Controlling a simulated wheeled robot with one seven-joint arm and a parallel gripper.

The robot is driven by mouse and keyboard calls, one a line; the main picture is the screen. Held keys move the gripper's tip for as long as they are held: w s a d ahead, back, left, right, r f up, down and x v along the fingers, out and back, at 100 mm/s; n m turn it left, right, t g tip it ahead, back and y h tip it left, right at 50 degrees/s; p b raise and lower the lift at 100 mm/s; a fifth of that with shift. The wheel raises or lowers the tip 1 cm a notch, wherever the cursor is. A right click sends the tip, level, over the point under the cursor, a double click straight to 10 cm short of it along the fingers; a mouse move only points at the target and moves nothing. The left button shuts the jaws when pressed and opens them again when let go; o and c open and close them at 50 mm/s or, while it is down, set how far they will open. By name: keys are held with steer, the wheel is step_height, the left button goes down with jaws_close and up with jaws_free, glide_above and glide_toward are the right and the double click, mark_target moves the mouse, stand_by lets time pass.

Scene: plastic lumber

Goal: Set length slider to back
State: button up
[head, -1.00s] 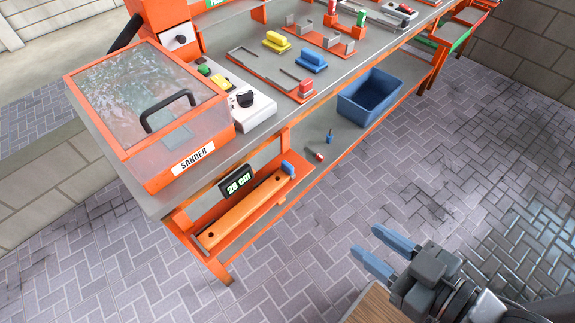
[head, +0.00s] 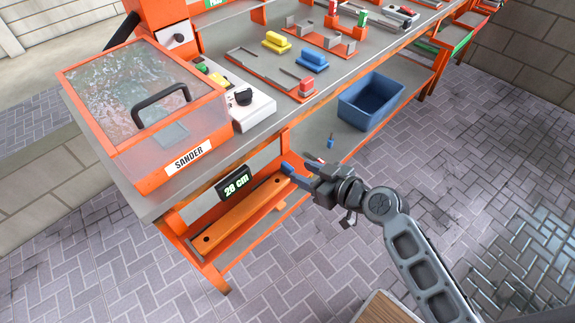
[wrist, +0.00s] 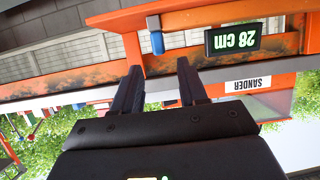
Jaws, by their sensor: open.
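In the wrist view the slider (wrist: 157,41) lies just beyond the gap between my fingertips (wrist: 159,68). I cannot tell whether they touch it.
The sander (head: 155,110) with its clear lid stands on the bench above. The worktop edge (head: 290,120) overhangs the shelf. A blue bin (head: 370,102) sits farther along the shelf, with a small blue item (head: 331,142) nearer.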

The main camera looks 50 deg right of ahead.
mark_target(288, 166)
steer(key=p+x, duration=0.1)
steer(key=x, duration=0.6)
steer(key=shift+s, duration=0.1)
jaws_close()
stand_by(0.5)
